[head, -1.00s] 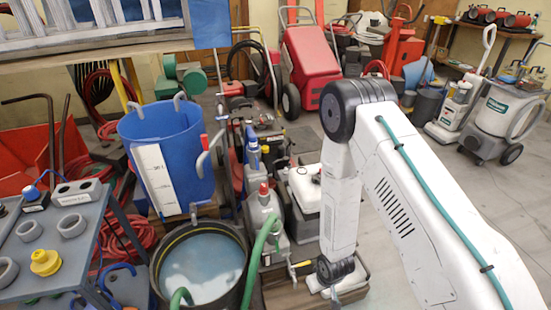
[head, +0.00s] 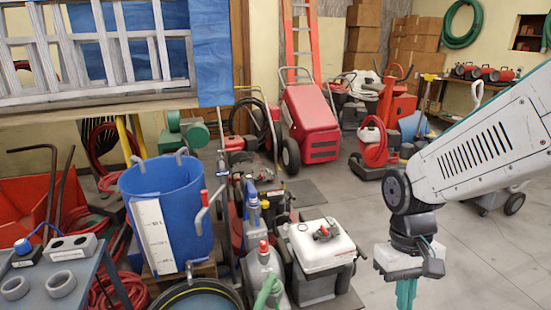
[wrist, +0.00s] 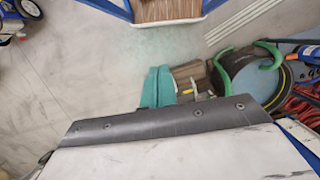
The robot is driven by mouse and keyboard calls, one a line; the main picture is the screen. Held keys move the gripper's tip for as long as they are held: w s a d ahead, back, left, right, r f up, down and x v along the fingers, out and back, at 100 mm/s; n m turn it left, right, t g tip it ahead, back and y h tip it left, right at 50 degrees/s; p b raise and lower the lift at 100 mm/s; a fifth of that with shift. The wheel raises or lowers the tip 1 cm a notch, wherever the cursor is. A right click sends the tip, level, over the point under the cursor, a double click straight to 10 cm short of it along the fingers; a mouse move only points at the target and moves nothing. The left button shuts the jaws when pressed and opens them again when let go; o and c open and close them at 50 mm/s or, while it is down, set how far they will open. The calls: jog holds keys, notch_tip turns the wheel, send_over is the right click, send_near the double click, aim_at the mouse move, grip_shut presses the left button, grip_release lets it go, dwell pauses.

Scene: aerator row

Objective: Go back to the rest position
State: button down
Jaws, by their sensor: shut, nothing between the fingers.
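My gripper (head: 406,296) hangs from my raised, folded arm at the right of the head view. Its teal fingers point down and are shut, with nothing between them. The fingers also show in the wrist view (wrist: 157,88), above the floor. The fingertips run close to the bottom edge of the head view. Open grey floor lies around the gripper, to the right of the white-topped machine (head: 322,243).
A blue bucket (head: 168,205) with a white scale stands at the left, behind a grey bench (head: 60,285). A dark round tub (head: 200,296) is in front of it. A red cart (head: 310,125) stands further back.

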jog(key=s+d+r+t, duration=0.1)
jog(key=s+r+t, duration=0.1)
jog(key=s+r, duration=0.2)
jog(key=s+d+r+m+t, duration=0.1)
jog(key=s+r, duration=0.3)
jog(key=r, duration=0.4)
jog(key=shift+d+r+m+t+y, duration=0.3)
jog(key=shift+d+r+t, duration=0.1)
jog(key=shift+t, duration=0.2)
jog(key=shift+s, duration=0.1)
